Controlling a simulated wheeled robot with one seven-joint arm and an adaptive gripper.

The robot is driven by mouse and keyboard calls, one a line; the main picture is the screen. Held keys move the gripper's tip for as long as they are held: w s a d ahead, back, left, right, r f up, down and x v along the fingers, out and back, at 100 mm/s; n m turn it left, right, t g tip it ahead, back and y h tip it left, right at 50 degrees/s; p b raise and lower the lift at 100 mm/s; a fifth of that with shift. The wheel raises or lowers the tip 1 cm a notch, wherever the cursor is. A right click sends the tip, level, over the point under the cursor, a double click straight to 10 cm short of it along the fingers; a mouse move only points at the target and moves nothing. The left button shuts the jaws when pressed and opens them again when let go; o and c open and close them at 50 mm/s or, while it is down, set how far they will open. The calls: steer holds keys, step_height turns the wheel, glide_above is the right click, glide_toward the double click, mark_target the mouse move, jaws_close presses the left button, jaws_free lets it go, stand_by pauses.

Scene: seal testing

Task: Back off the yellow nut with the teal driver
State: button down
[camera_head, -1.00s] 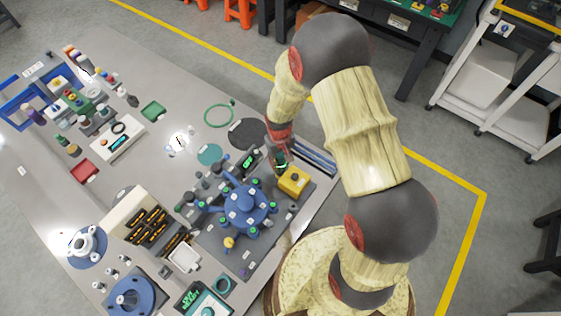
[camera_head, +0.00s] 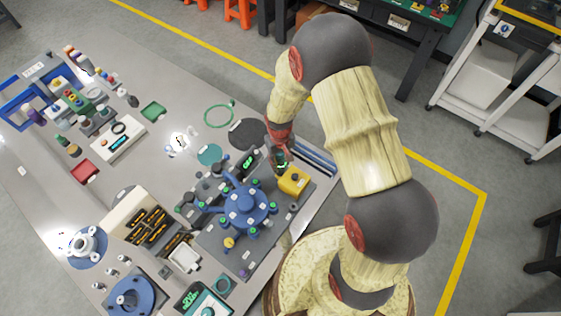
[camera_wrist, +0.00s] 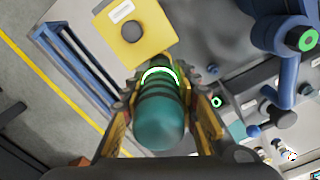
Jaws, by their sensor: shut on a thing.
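The teal driver (camera_wrist: 160,120) is a thick cylinder with dark bands and a lit ring. In the wrist view, my gripper (camera_wrist: 160,95) is shut on it, with one finger on each side. The driver's far end is hidden behind its body. In the head view my gripper (camera_head: 280,160) is beside the yellow box, at the right edge of the bench. The yellow nut (camera_head: 229,242) appears as a small yellow piece at the front-left of the blue round housing (camera_head: 246,205). My gripper is well apart from it, across the housing. The nut is not identifiable in the wrist view.
A yellow box (camera_head: 293,181) with a dark button sits close to my gripper; it also shows in the wrist view (camera_wrist: 133,31). Blue rails (camera_head: 318,160) lie at the bench edge. Small posts crowd the housing. The bench middle (camera_head: 150,165) is fairly clear.

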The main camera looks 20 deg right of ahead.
mark_target(280, 154)
steer(key=shift+s, duration=0.1)
steer(key=shift+r+p, duration=1.7)
steer(key=shift+r, duration=0.9)
steer(key=shift+w+f, duration=0.1)
steer(key=shift+w, duration=0.1)
